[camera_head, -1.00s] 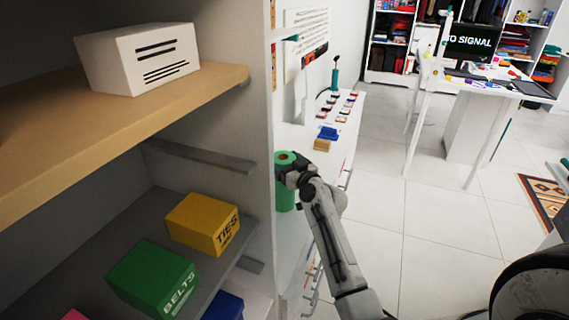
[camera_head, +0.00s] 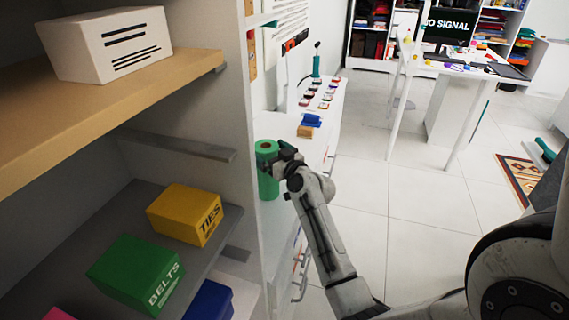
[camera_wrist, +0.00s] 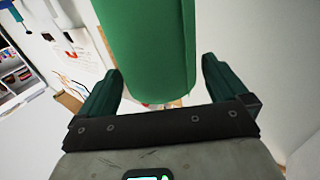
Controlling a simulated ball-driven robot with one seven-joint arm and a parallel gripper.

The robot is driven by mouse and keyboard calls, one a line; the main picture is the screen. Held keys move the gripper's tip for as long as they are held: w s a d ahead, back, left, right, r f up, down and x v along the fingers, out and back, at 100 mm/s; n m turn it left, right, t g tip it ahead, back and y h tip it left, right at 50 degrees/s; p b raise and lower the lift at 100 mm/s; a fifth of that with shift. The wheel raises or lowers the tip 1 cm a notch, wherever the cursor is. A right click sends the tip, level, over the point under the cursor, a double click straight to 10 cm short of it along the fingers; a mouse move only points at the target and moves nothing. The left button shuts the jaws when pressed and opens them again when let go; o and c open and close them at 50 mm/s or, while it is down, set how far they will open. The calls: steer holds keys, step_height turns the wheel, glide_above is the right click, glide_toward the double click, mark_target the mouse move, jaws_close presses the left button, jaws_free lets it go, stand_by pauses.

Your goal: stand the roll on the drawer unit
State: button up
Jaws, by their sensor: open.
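The green roll (camera_head: 267,184) is upright, with its round end up, at the near end of the white drawer unit (camera_head: 274,224). It appears to rest on the unit's top, though its contact with the surface is hard to make out. My gripper (camera_head: 279,154) is open at the roll's right side, near its upper part. In the wrist view the roll (camera_wrist: 150,45) rises between the two spread dark green fingers of my gripper (camera_wrist: 161,70). Gaps show on both sides of it. The roll's far end is cut off there.
The wardrobe's side panel (camera_head: 222,105) stands close left of the roll. Its shelves hold a white box (camera_head: 108,48), a yellow box (camera_head: 185,213) and a green box (camera_head: 136,273). A blue-and-tan block (camera_head: 309,125) and several small items lie farther along the unit.

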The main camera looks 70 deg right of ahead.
steer(key=b+v, duration=0.2)
steer(key=v, duration=0.8)
steer(key=shift+s+a, duration=0.15)
steer(key=shift+s, duration=0.15)
